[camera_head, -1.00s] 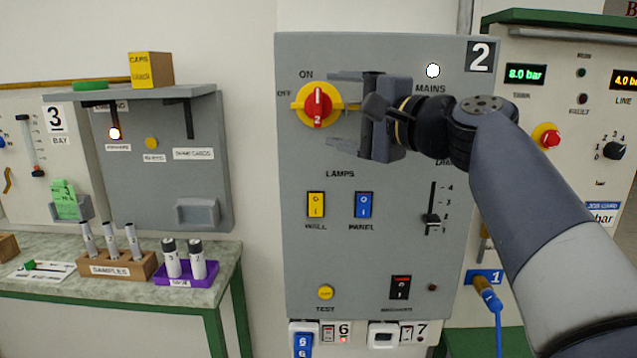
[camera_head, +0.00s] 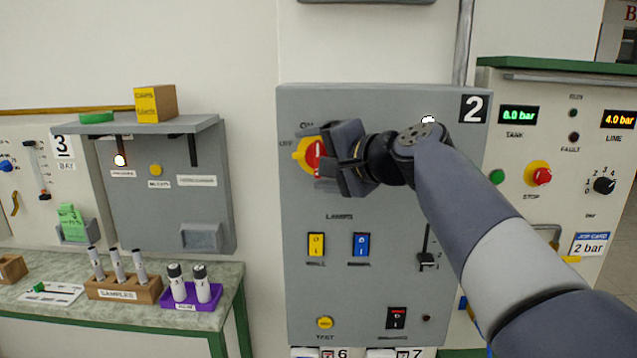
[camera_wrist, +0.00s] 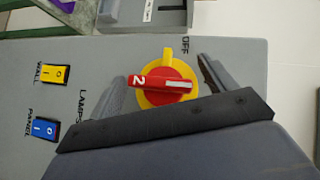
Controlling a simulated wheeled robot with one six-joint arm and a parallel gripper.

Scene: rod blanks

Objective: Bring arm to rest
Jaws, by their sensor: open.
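My gripper (camera_head: 325,160) is open in front of the grey panel marked 2 (camera_head: 300,290). The red and yellow rotary switch (camera_head: 302,155) is partly hidden behind it in the head view. In the wrist view the switch's red handle (camera_wrist: 160,83) lies between my two spread fingers (camera_wrist: 165,90). The handle points sideways there, and I see no finger pressed on it. I cannot tell how far the fingertips are from the panel. My arm reaches in from the lower right.
A yellow rocker (camera_head: 316,244) and a blue rocker (camera_head: 361,245) sit below the switch. A slider (camera_head: 427,260) is under my arm. A gauge panel (camera_head: 510,230) stands right. A bench (camera_head: 60,310) at left holds sample tubes (camera_head: 118,265) and a purple tray (camera_head: 190,303).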

